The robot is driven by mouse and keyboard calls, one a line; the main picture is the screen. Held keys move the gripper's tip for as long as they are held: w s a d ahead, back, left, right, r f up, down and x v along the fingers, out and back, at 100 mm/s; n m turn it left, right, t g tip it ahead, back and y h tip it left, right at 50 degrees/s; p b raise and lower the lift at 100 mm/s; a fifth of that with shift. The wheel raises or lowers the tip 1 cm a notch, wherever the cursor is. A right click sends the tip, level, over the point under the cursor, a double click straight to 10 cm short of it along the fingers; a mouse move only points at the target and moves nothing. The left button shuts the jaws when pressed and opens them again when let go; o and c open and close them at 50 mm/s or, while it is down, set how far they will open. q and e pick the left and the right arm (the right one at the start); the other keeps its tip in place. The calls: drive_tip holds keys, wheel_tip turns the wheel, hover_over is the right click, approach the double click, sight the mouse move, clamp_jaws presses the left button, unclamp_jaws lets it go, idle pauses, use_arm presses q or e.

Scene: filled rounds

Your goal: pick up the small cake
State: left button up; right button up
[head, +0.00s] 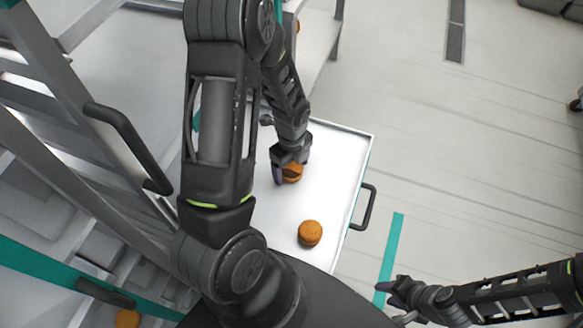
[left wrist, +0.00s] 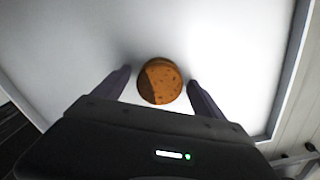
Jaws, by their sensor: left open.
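A small round orange-brown cake (head: 293,174) sits on the white tray-like top (head: 340,150) of a cart, partly hidden by my left gripper (head: 288,165). In the left wrist view the cake (left wrist: 160,82) lies between the tips of the open left gripper (left wrist: 159,80), with a gap on each side. A second similar cake (head: 310,233) sits in the open on the same top, nearer to me. My right gripper (head: 394,291) is at the lower right, over the floor and away from the cart; its jaws are too small to read.
The white top has a raised rim, and a dark handle (head: 366,207) sticks out on its right. Metal shelving with a dark handle (head: 130,147) stands at left. Another round orange-brown item (head: 128,318) is at the bottom left.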

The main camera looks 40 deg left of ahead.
sight(291, 167)
use_arm(q)
drive_tip(key=shift+c, duration=0.2)
drive_tip(key=c, duration=0.9)
wheel_tip(291, 167, up, 10)
drive_tip(key=shift+r, duration=0.1)
idle(0.6)
